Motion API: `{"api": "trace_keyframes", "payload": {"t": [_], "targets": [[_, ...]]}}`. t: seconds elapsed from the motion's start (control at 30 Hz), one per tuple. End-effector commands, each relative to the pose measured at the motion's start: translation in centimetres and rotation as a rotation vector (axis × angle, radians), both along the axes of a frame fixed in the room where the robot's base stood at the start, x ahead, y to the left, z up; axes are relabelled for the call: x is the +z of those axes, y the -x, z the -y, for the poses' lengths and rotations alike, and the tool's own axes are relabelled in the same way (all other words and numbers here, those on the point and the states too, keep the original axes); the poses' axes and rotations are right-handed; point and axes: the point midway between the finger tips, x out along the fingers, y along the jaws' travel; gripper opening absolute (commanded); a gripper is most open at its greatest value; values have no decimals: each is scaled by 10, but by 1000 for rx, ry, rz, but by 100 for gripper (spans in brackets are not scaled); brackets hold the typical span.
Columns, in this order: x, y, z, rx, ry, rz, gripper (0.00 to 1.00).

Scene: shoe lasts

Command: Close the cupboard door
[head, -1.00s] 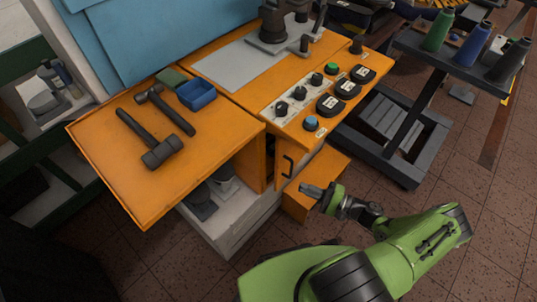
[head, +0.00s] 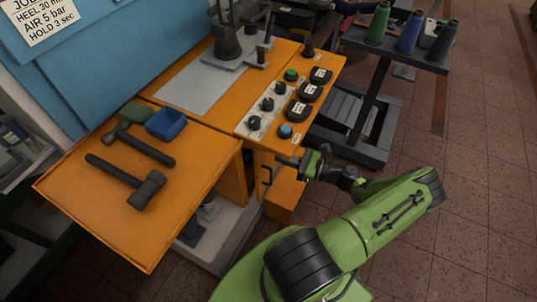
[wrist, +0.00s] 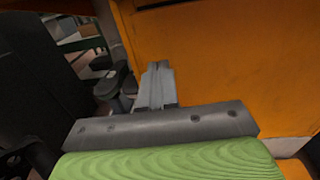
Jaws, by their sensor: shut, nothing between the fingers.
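The orange cupboard (head: 323,75) stands under a worktop. An orange front panel with a black upright handle (head: 267,175) shows below the control knobs; I take it for the door, and cannot tell its exact angle. My gripper (head: 287,160) is shut and empty, just right of the handle and close to the panel; contact cannot be told. In the wrist view, its shut fingers (wrist: 157,85) lie before a broad orange surface (wrist: 230,65).
Two hammers (head: 130,180) and a blue tray (head: 166,123) lie on the orange worktop (head: 85,222), whose corner juts out. A dark stand (head: 395,45) with thread cones is at right. Tiled floor is free at right.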

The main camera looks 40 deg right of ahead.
Motion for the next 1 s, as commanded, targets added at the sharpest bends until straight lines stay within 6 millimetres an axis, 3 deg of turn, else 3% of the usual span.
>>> {"api": "trace_keyframes", "payload": {"t": [0.2,0.67,1.0], "targets": [[-2,-34,-18,3,1,0,0],[0,-44,-22,1,0,-1,0],[0,-90,-46,3,1,0,0]]}}
